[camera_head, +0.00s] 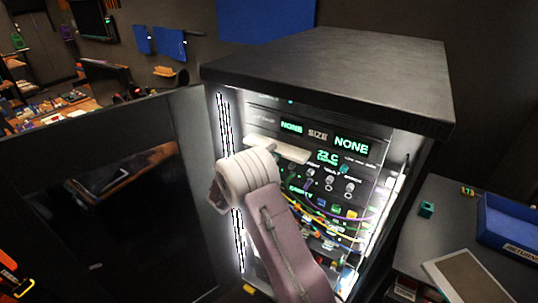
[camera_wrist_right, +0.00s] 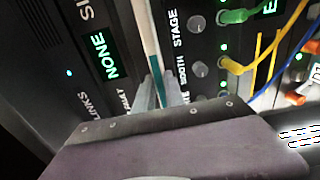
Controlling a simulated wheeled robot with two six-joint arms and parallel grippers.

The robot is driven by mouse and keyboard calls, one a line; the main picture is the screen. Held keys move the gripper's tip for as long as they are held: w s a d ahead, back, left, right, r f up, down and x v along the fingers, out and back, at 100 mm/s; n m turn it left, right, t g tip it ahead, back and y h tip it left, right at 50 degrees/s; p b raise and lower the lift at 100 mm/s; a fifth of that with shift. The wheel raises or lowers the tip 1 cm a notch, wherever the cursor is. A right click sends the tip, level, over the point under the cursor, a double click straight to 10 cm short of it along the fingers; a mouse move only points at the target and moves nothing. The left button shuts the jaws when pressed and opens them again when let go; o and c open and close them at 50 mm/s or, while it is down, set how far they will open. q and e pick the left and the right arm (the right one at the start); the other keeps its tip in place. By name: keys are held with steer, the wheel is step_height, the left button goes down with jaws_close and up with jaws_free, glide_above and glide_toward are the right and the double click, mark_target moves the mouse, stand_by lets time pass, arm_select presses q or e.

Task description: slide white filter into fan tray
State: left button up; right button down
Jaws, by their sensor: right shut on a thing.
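In the head view my right wrist hides the fingertips. The filter lies close to the rack's front panel (camera_head: 262,116); I cannot tell whether it touches. The fan tray's opening cannot be made out. My left gripper is out of view.
Colored cables (camera_head: 345,220) and knobs (camera_head: 329,184) cover the rack front below and right of the filter. An open dark door (camera_head: 190,130) stands at the left. A side table at right holds a blue bin (camera_head: 510,222) and a tablet (camera_head: 468,275).

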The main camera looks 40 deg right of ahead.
steer(key=shift+w+d+b, duration=0.25)
steer(key=shift+d+b, duration=0.1)
steer(key=shift+d, duration=0.35)
steer(key=c, duration=1.3)
jaws_free()
steer(key=shift+c, duration=0.2)
steer(key=b+v, duration=0.4)
steer(key=v, duration=0.5)
